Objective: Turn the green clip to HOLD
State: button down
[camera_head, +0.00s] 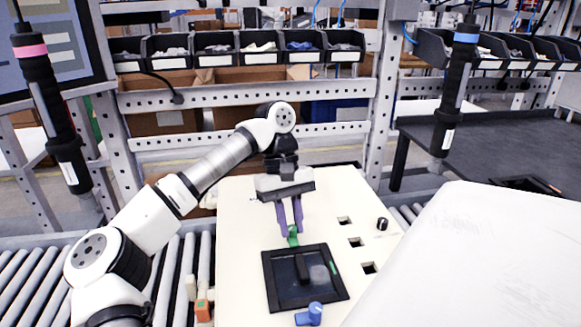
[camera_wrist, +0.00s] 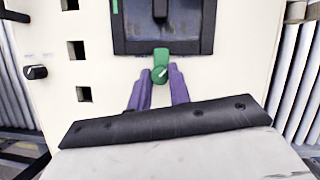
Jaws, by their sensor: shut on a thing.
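The green clip (camera_head: 292,236) sits on the cream panel at the far edge of a black-framed tray. It also shows in the wrist view (camera_wrist: 161,58), with a round knob-like end that bears a pale line. My gripper (camera_head: 291,232) reaches down from above, and its two purple fingers are shut on the green clip, one on each side. In the wrist view the fingertips (camera_wrist: 160,76) lie against its round end. Any HOLD marking is not legible.
The cream panel (camera_head: 240,255) carries the black-framed tray (camera_head: 268,283), a blue clip (camera_head: 311,314) at its near edge, several square holes and a black knob (camera_head: 382,224). Two screwdrivers hang at left (camera_head: 52,100) and right (camera_head: 456,85). A white surface (camera_head: 480,260) fills the right foreground.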

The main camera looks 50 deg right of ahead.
jog(key=c, duration=1.3)
grip_release()
jog(key=shift+w+r, duration=0.1)
jog(key=shift+r, duration=0.05)
jog(key=p+v, duration=0.3)
jog(key=v, duration=1)
jog(key=shift+w+r, duration=0.2)
jog(key=shift+r, duration=0.05)
jog(key=shift+f, duration=0.1)
